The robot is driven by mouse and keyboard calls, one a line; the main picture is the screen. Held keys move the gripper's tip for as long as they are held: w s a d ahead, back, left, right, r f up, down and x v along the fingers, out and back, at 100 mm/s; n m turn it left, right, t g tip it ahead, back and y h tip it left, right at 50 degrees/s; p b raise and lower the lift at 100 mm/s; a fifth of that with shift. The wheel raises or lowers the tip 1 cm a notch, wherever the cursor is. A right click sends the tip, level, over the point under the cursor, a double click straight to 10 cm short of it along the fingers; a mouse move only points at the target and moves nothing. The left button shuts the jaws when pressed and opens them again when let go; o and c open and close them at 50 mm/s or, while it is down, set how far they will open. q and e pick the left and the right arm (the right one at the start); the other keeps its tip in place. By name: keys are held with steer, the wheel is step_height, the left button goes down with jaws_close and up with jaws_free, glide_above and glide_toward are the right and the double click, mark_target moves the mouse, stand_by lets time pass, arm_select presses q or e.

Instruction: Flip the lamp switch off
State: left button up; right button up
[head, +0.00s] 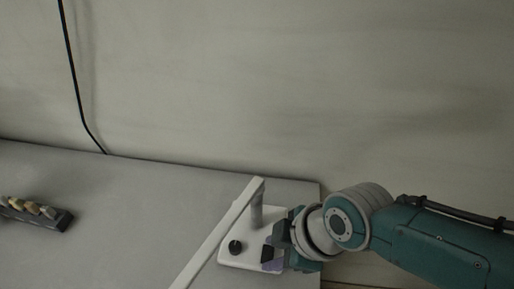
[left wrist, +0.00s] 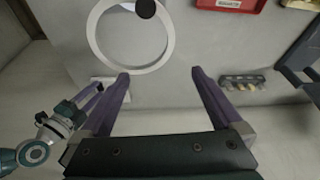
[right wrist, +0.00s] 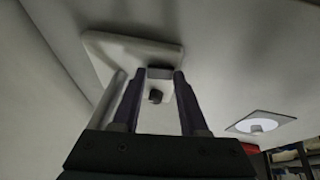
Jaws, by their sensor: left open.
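The lamp's white base (head: 225,258) sits at the table's right end, with a round black knob (head: 235,246), a short post (head: 256,210) and a long pale bar. My right gripper (head: 270,256) is at the base, right of the knob. In the right wrist view its fingers (right wrist: 160,76) are apart, with a dark block (right wrist: 160,72) between the tips; I cannot tell whether they grip it. The knob (right wrist: 155,97) also shows between the fingers. My left gripper (left wrist: 160,78) is open and empty; the lamp's white ring (left wrist: 94,40) shows beyond it.
A dark rack with several small pieces (head: 35,213) lies at the table's left. A red tray (left wrist: 229,5) shows in the left wrist view. A black cable (head: 75,80) hangs on the wall. The table (head: 120,225) is clear between rack and lamp.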

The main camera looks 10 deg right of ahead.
jaws_close()
arm_select(q)
steer(key=shift+f+b, duration=0.65)
steer(key=shift+b, duration=0.05)
arm_select(e)
steer(key=shift+w+f, duration=0.15)
steer(key=shift+f, duration=0.05)
arm_select(q)
steer(key=shift+d+f+b, duration=0.1)
steer(key=shift+f+b, duration=0.3)
steer(key=shift+f, duration=0.05)
arm_select(e)
steer(key=shift+d+r+g, duration=0.1)
steer(key=shift+g, duration=0.5)
arm_select(q)
steer(key=shift+r, duration=0.1)
arm_select(e)
steer(key=shift+r, duration=0.1)
steer(key=o, duration=0.5)
jaws_free()
arm_select(q)
step_height(320, 180, up, 5)
steer(key=p, duration=0.5)
arm_select(e)
steer(key=v, duration=1)
steer(key=shift+d, duration=0.15)
